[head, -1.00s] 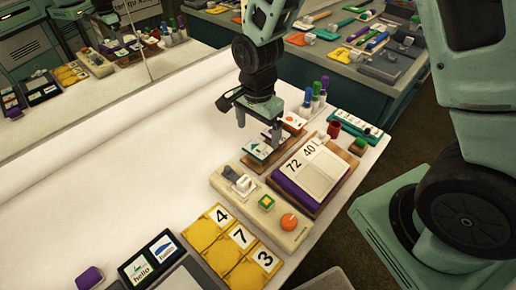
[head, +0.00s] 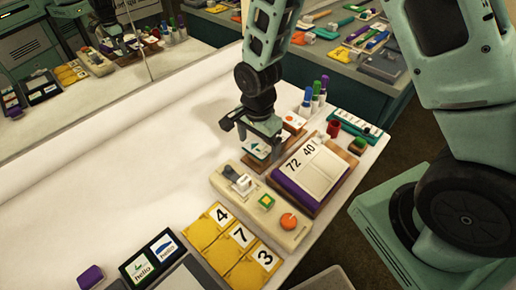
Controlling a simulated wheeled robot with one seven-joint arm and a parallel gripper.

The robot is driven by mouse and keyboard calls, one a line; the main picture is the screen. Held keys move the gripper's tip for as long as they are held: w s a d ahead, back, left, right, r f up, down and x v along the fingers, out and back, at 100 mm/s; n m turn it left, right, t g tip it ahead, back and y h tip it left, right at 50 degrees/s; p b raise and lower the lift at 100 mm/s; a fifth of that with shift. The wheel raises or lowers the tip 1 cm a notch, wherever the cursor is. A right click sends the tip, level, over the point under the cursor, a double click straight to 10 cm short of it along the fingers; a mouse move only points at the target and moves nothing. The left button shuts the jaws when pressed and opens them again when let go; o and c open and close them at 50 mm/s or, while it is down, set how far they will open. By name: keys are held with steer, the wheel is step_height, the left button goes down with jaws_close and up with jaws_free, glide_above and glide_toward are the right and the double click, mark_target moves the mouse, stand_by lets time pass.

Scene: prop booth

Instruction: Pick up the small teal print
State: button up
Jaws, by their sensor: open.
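The small teal print (head: 257,151) is a white card with a dark teal triangle mark. It lies on a block near the middle of the white table in the head view. My gripper (head: 259,138) points down over it with its fingers apart and nothing between them. The fingers partly cover the print. I cannot tell how much height is left between the fingertips and the card.
A card with an orange mark (head: 294,121) sits just behind. A purple-edged board with 72 and 40 (head: 310,170) is close at right, and a switch box (head: 262,208) is in front. Marker pens (head: 313,97) stand behind. The white table (head: 130,170) is clear at left.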

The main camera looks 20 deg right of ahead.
steer(key=shift+f, duration=0.1)
steer(key=shift+c, duration=0.3)
steer(key=c, duration=1)
